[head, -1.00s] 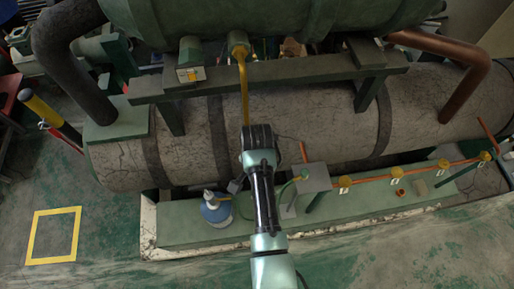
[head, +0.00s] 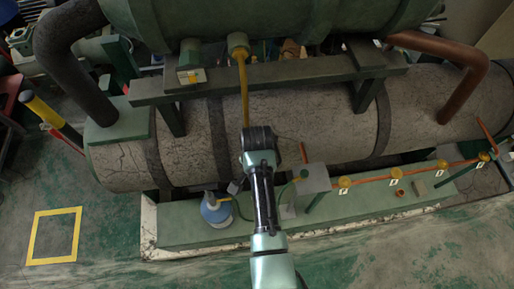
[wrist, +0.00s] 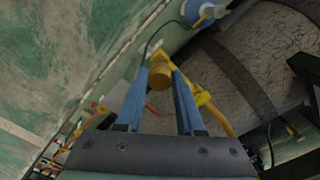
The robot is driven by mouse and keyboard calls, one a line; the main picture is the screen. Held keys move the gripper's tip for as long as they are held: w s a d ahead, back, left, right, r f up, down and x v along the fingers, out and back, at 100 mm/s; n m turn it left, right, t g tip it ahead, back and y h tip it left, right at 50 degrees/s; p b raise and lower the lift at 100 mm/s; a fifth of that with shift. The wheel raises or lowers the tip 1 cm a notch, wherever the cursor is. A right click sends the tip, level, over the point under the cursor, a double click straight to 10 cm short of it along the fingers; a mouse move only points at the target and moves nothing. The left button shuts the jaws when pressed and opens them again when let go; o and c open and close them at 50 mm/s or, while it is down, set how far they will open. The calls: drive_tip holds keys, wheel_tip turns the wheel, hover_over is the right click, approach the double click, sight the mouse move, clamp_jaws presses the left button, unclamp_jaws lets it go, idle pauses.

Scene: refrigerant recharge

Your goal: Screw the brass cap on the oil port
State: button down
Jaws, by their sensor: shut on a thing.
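My gripper (wrist: 160,77) is shut on the brass cap (wrist: 160,74), a short golden cylinder between the two blue fingers in the wrist view. In the head view, my gripper (head: 257,132) is in front of the large grey cylinder, below a yellow pipe, and its fingers and the cap are hidden there. I cannot clearly pick out the oil port in either view. A yellow fitting (wrist: 201,97) shows just right of the fingers in the wrist view, but I cannot tell whether it touches them.
The large grey cylinder (head: 310,118) fills the middle behind my arm. A blue bottle (head: 216,212) stands on the green base (head: 190,238), left of my arm. A grey box (head: 313,178) and an orange pipe (head: 372,179) with yellow valves are to the right. A small orange-brown piece (head: 399,192) lies on the base.

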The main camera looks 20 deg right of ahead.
drive_tip(key=shift+f+b, duration=0.75)
drive_tip(key=shift+f, duration=0.25)
idle(0.7)
drive_tip(key=shift+m+p, duration=0.45)
drive_tip(key=shift+m, duration=1.35)
drive_tip(key=shift+m+p, duration=0.3)
drive_tip(key=shift+m, duration=1.5)
